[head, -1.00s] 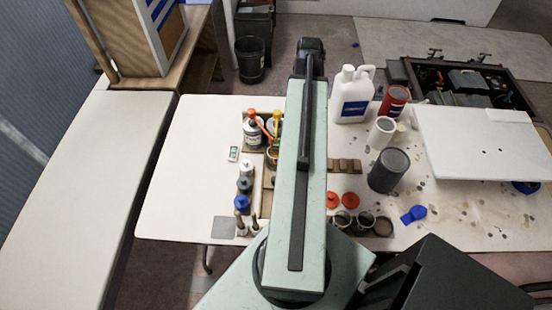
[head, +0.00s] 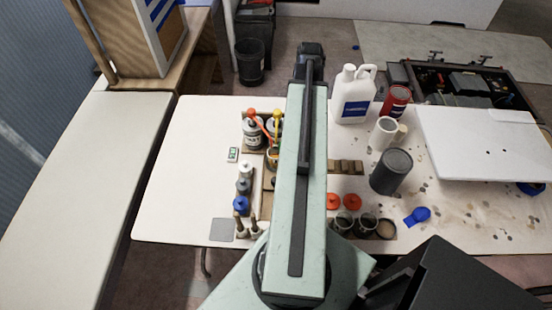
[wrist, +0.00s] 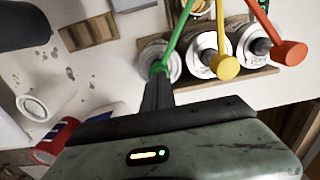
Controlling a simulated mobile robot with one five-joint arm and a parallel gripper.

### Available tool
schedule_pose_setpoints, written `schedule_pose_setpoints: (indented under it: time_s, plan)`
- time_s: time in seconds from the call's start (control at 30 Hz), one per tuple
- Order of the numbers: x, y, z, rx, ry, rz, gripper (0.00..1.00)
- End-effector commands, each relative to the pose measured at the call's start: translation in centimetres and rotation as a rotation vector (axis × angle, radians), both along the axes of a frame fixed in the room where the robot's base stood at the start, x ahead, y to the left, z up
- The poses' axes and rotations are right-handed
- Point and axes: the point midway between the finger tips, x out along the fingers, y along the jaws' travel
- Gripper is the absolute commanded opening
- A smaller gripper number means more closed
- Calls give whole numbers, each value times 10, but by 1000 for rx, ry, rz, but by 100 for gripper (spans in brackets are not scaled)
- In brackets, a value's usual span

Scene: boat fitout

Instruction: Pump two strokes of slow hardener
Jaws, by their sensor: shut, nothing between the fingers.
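Three pump-topped containers stand in a row in the wrist view: one with a green pump (wrist: 160,68), one with a yellow pump (wrist: 224,66) and one with an orange pump (wrist: 290,52). I cannot read which holds slow hardener. The orange pump (head: 251,113) and yellow pump (head: 277,117) also show in the head view; the green one is hidden behind my arm there. My gripper (wrist: 158,84) is shut and empty, its fingertips right at the green pump head; I cannot tell whether they touch. The gripper is hidden in the head view.
A small digital scale or timer (head: 233,154) lies left of the pumps. Small bottles (head: 242,185) stand nearer me. To the right are a white jug (head: 354,97), a red can (head: 396,101), a dark cylinder (head: 391,171) and a white board (head: 485,145). The table's left part is clear.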

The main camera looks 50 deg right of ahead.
Motion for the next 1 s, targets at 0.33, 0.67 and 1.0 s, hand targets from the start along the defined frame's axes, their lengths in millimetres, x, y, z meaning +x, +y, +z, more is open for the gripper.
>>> schedule_pose_setpoints:
  time_s: [0.33, 0.67, 1.0]
  plan:
    - [0, 0, 23, 1, 1, 0, 0]
    - [0, 0, 42, 1, 1, 0, 0]
    - [0, 0, 40, 0, 0, 0, 0]
